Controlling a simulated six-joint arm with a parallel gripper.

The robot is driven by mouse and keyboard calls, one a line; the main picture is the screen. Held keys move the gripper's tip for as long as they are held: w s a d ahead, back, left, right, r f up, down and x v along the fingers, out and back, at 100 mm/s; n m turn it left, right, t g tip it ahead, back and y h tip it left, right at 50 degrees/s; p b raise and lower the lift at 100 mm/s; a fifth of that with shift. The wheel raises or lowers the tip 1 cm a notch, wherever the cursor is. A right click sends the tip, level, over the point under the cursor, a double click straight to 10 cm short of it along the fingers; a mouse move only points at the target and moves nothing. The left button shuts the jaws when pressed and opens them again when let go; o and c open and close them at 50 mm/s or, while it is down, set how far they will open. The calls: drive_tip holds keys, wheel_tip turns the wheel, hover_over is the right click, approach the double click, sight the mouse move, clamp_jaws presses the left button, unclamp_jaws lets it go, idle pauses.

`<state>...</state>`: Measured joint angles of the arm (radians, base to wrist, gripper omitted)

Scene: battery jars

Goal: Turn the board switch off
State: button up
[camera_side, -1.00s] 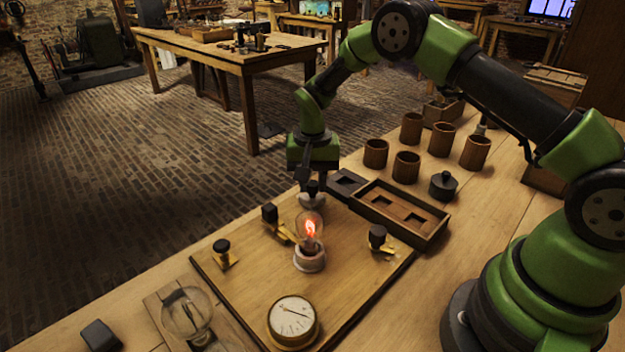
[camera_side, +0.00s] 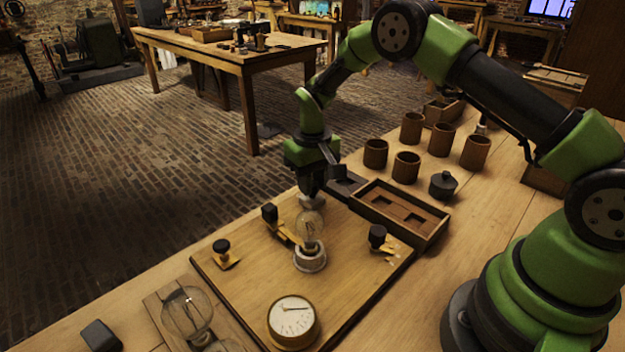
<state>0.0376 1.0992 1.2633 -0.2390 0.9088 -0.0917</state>
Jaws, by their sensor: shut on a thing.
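The wooden board (camera_side: 250,285) lies on the bench. Its switch (camera_side: 311,202), with a pale round base, is at the board's far edge, mostly hidden behind the bulb and under my gripper. My gripper (camera_side: 312,190) points down over the switch and is shut on its dark knob; the fingertips are hard to make out. The bulb (camera_side: 309,226) stands upright in its white socket in front of the switch and is dark. The round dial meter (camera_side: 293,318) sits at the board's near corner, its needle lying nearly level.
Brass terminals with black knobs (camera_side: 221,247) stand on the board around the bulb. A wooden tray (camera_side: 440,232) with recesses sits just right of the gripper. Several brown jars (camera_side: 475,152) and a dark lidded pot (camera_side: 443,185) are behind it. Spare bulbs (camera_side: 187,312) lie front left.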

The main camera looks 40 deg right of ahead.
idle(0.3)
drive_tip(key=o, duration=0.9)
drive_tip(key=shift+o, duration=0.2)
drive_tip(key=shift+r, duration=0.1)
wheel_tip(320, 180, up, 10)
